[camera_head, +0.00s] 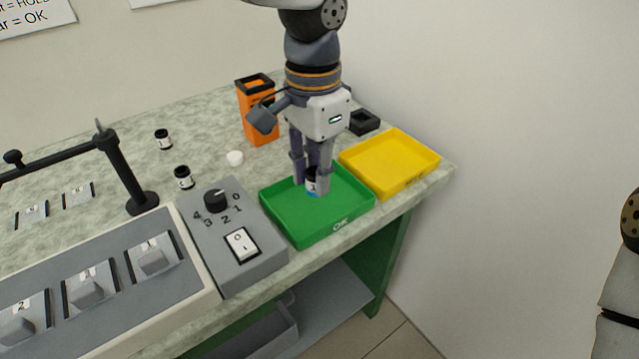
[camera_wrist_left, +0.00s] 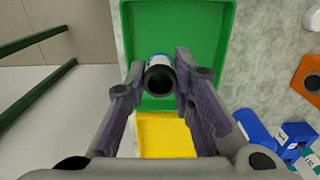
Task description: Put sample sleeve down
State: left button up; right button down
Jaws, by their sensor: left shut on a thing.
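The sample sleeve (camera_head: 312,182) is a small upright black tube with a white and blue label. My left gripper (camera_head: 312,187) comes down from above and is shut on it, over the green tray (camera_head: 290,231) marked OK. In the left wrist view the sleeve (camera_wrist_left: 160,76) shows its dark open end between the two fingers (camera_wrist_left: 158,82), with the green tray (camera_wrist_left: 205,30) behind it. I cannot tell whether the sleeve touches the tray floor. My right gripper is out of view.
A yellow tray (camera_head: 393,181) stands right of the green one. A grey switch box (camera_head: 262,267) stands close on its left.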

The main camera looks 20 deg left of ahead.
aim_at(317, 205)
pick_arm(q)
jog(key=shift+w+a+f, duration=0.15)
jog(key=shift+w+f, duration=0.75)
jog(key=shift+f, duration=0.15)
jog(key=shift+w+a+f+b, duration=0.1)
jog(key=shift+w+f+b, duration=0.1)
jog(key=shift+f, duration=0.7)
jog(key=shift+w+f+b, duration=0.1)
jog(key=shift+w+f, duration=0.1)
jog(key=shift+f, duration=0.7)
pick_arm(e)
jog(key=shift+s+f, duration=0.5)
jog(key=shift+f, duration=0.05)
pick_arm(q)
jog(key=shift+f, duration=0.15)
jog(key=o, duration=0.8)
notch_tip(317, 205, up, 12)
jog(key=shift+p, duration=0.35)
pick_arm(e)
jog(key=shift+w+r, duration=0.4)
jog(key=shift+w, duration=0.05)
